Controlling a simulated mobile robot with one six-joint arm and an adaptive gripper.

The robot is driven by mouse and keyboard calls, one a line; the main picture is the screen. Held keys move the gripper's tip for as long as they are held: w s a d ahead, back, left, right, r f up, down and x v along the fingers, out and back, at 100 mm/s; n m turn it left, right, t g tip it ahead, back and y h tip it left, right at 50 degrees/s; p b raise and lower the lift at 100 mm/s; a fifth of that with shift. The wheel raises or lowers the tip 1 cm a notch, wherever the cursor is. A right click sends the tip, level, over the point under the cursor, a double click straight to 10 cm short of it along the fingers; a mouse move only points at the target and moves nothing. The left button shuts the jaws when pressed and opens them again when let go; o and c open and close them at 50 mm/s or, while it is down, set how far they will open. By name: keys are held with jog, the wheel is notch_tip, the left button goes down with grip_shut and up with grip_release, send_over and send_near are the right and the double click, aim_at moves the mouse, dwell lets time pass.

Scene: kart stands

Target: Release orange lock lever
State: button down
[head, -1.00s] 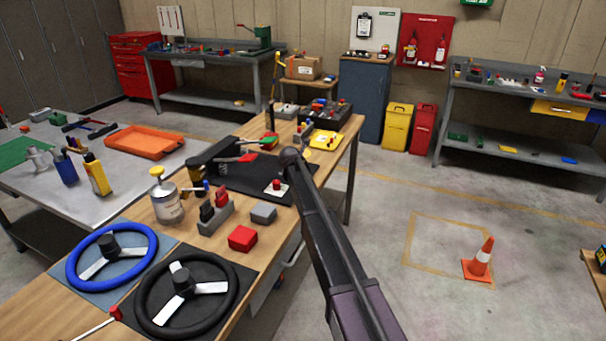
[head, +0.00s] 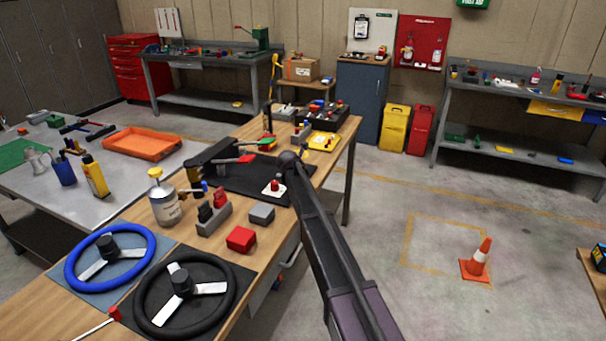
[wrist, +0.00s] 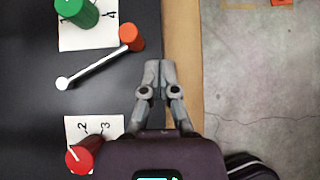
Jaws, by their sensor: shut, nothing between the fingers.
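In the wrist view the orange lock lever (wrist: 131,38) has an orange knob on a pale metal arm. The arm runs down-left to a round white end on the black mat. My gripper (wrist: 158,65) is shut and empty. Its fingertips appear just below and right of the orange knob, apart from it in the picture, over the mat's right edge. A green knob (wrist: 76,12) stands on a white card at the upper left. A red knob (wrist: 83,155) stands on another numbered card at the lower left. In the head view I cannot make out the orange lever or my fingertips.
The black mat (head: 235,180) lies on the wooden bench. A small red box (head: 241,239), a grey box (head: 262,213), a metal can (head: 164,205) and two steering wheels (head: 183,285) stand nearer. Open floor lies right of the bench, with a traffic cone (head: 477,262).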

jog(key=s, duration=0.1)
jog(key=s+r+p, duration=0.1)
jog(key=s, duration=0.1)
jog(key=shift+s+d+r+p, duration=0.1)
jog(key=shift+s+r+p, duration=0.05)
jog(key=shift+r+p, duration=0.25)
jog(key=s+r+p, duration=0.5)
jog(key=shift+s+d+r, duration=0.15)
jog(key=shift+s+d, duration=0.1)
jog(key=shift+s, duration=0.05)
jog(key=s+d+f+m+g+y, duration=0.1)
jog(key=s+d+m, duration=0.4)
jog(key=s+m, duration=0.5)
jog(key=s+d+f+m+g+y, duration=0.1)
jog(key=s+d+m+g, duration=0.3)
jog(key=s+m, duration=0.7)
jog(key=s+d+f+m+g+y, duration=0.1)
jog(key=s+d+f+m+g, duration=0.2)
jog(key=s, duration=1.5)
jog(key=d+m, duration=0.4)
jog(key=m, duration=0.3)
jog(key=shift+d+f+y, duration=0.15)
jog(key=shift+f+y, duration=0.1)
jog(key=shift+y, duration=0.05)
